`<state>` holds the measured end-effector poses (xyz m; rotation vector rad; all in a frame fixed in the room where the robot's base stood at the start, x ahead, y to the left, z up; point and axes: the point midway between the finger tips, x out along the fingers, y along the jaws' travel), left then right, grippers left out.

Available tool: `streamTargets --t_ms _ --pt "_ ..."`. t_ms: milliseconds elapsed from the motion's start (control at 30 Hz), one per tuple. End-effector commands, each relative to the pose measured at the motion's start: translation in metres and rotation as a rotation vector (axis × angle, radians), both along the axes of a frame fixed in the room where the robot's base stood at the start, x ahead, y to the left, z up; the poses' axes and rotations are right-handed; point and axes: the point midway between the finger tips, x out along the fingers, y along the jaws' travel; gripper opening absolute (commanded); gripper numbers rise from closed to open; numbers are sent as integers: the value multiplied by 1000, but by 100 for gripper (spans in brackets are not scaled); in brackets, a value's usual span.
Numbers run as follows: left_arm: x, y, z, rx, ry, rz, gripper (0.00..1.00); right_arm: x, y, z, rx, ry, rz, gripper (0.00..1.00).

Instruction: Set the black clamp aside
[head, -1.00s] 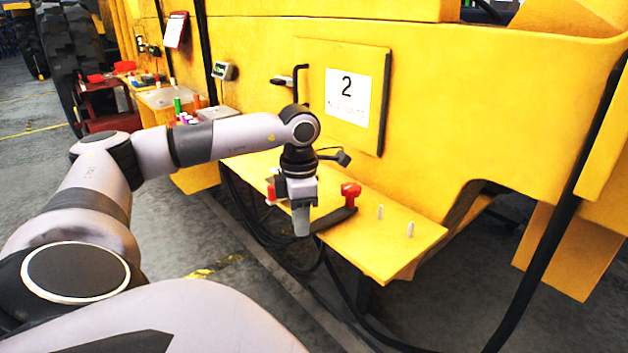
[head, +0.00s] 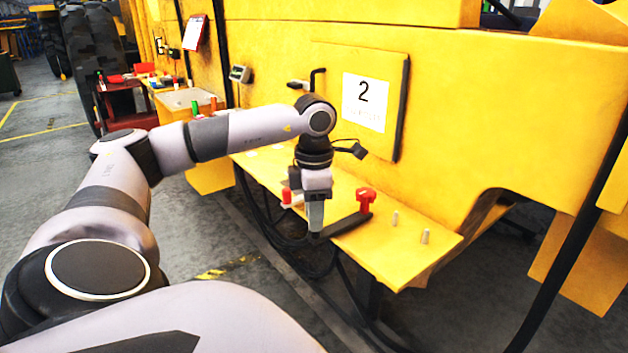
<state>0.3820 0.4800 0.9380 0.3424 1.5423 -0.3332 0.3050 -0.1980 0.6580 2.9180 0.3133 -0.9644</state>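The black clamp (head: 346,225) appears as a dark bar lying near the front edge of the yellow ledge (head: 428,248). A red knob (head: 365,197) stands at its right end. My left gripper (head: 315,218) points down at the bar's left end. Its fingers show edge-on as one grey piece, so I cannot tell whether they are open or whether they touch the bar. Another red part (head: 288,197) shows just left of the gripper, partly hidden behind it. My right gripper is out of view.
Two pale pegs (head: 395,218) stand on the ledge to the right, with bare ledge around them. A yellow panel marked 2 (head: 366,103) with a black handle rises behind. Black hoses hang below the ledge. A bench with small coloured items (head: 190,100) stands farther left.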

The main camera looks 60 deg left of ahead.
Motion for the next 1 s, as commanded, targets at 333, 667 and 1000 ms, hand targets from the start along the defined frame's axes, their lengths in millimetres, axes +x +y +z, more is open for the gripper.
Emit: streamTargets --t_ms 333,667,1000 --pt "0 1 46 2 -1 1 32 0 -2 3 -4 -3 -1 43" --pt "0 1 47 1 0 1 32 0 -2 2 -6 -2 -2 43" --pt "1 -2 45 -7 0 -4 32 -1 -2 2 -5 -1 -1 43"
